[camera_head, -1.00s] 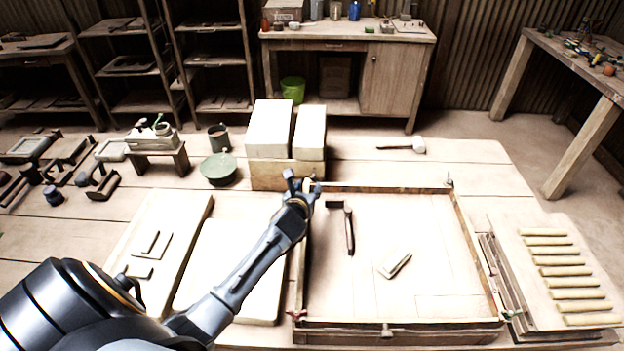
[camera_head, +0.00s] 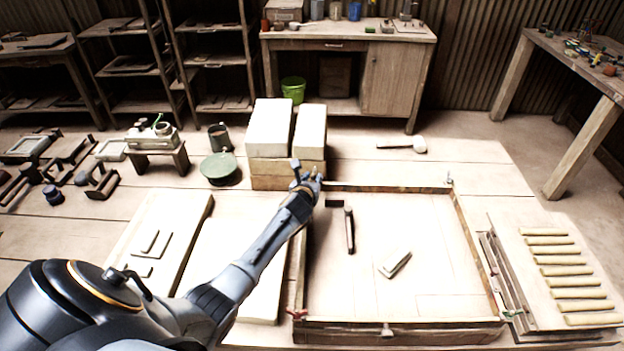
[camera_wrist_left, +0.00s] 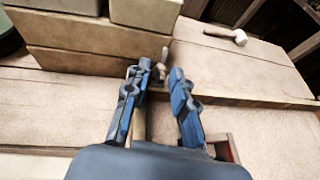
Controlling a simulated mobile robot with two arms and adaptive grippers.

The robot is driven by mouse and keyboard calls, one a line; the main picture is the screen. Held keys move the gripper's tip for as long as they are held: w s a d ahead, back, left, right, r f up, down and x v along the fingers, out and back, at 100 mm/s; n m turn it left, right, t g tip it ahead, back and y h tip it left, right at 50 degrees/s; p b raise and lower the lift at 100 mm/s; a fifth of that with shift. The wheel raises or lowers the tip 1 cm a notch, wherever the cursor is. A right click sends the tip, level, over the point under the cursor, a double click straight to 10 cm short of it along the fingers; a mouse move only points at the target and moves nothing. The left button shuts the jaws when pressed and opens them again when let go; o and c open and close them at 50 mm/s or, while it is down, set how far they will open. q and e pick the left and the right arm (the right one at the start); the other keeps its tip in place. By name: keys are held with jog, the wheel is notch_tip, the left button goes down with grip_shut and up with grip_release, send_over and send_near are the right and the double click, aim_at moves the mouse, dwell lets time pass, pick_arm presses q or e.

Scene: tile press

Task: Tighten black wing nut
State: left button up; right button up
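A wooden frame (camera_head: 392,189) stands on the table, with small fasteners at its corners. The left gripper (camera_head: 307,175) is at the frame's far left corner, by the stacked blocks. In the left wrist view the gripper (camera_wrist_left: 160,72) has its two blue-grey fingers apart. A small brownish-grey piece (camera_wrist_left: 164,56), perhaps the wing nut, shows between and just beyond the fingertips; I cannot tell its colour for sure or whether a finger touches it. In the head view the hand hides that corner. The right gripper is not in view.
Pale blocks (camera_head: 270,128) stand close behind the left gripper. A hammer (camera_head: 349,228) and a small block (camera_head: 394,264) lie inside the frame. A white-headed mallet (camera_head: 418,145) lies behind it. A board with several rolls (camera_head: 555,268) is at right.

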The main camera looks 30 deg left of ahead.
pick_arm(q)
grip_shut()
